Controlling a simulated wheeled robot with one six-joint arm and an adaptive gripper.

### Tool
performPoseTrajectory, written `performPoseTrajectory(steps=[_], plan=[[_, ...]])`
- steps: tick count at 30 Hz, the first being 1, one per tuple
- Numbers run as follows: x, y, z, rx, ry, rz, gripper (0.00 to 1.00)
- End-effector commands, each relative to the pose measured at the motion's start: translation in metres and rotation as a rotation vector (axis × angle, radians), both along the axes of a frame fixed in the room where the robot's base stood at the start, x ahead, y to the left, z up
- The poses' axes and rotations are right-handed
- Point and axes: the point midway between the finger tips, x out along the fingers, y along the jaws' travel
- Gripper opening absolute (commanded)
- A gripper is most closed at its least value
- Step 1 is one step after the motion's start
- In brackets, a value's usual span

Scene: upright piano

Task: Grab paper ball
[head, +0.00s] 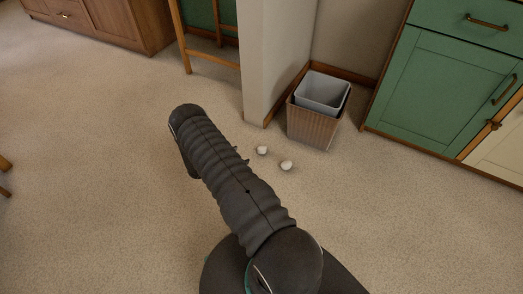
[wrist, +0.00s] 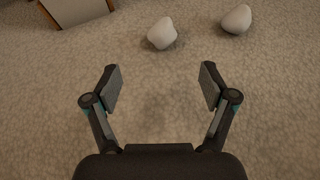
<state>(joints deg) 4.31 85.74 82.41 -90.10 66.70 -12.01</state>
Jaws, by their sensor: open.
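Two small white paper balls lie on the carpet in the head view, a left one (head: 262,150) and a right one (head: 286,165).
A brown ribbed waste bin (head: 314,123) with a grey liner (head: 322,92) stands behind the balls, by a wall end (head: 268,60). Green cabinets (head: 440,85) stand at the right, a wooden cabinet (head: 118,22) at the back left.

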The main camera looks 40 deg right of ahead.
Motion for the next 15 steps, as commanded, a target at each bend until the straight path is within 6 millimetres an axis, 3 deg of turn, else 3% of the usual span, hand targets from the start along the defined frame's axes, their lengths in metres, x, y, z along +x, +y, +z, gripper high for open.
performPoseTrajectory(steps=[5, 15], plan=[[-0.003, -0.010, -0.014, -0.005, 0.013, 0.014, 0.84], [-0.002, -0.064, -0.036, -0.005, 0.014, 0.011, 0.84]])
